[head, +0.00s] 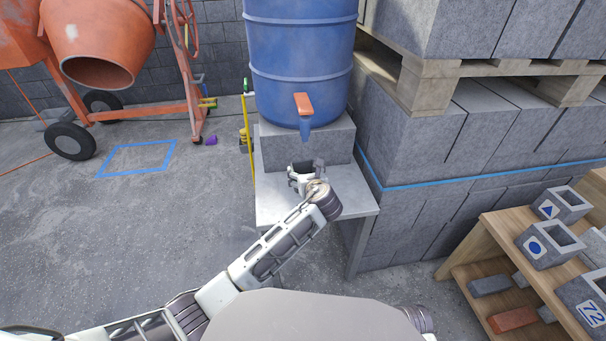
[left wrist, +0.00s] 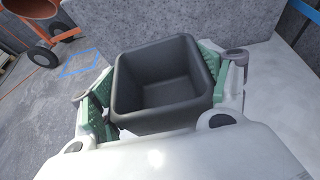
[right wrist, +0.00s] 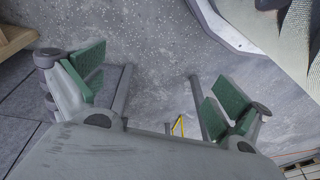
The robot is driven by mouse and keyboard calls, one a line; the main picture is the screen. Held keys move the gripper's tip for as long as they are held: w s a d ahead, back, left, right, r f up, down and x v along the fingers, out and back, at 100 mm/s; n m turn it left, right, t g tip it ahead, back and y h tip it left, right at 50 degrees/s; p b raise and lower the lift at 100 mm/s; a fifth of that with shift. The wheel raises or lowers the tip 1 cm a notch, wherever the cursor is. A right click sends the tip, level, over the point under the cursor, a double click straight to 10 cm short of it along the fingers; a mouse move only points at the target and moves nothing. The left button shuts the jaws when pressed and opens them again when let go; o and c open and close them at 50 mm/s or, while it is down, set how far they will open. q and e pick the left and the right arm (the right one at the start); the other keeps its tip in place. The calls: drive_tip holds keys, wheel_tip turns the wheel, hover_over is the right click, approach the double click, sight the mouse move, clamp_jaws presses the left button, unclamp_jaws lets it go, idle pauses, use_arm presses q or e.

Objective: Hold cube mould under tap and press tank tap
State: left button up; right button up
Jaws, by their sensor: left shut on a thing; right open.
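The blue tank (head: 300,60) stands on a grey block. Its tap (head: 302,106) has an orange lever above a blue spout. My left gripper (head: 306,174) is below the tap and a little toward me. It is shut on the dark grey cube mould (left wrist: 150,95), with green pads on two opposite sides. The mould is open at the top and looks empty inside. In the head view the gripper mostly hides it. My right gripper (right wrist: 155,95) is open and empty over grey floor; it is out of the head view, far from the tap as far as shown.
A pale bench (head: 275,205) is under the left gripper. Stacked grey blocks (head: 440,130) with a pallet stand on the right. A wooden shelf (head: 480,245) with hollow blocks is at lower right. An orange mixer (head: 98,42) stands at left; floor between is mostly clear.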

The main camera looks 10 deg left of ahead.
drive_tip(key=shift+s, duration=0.25)
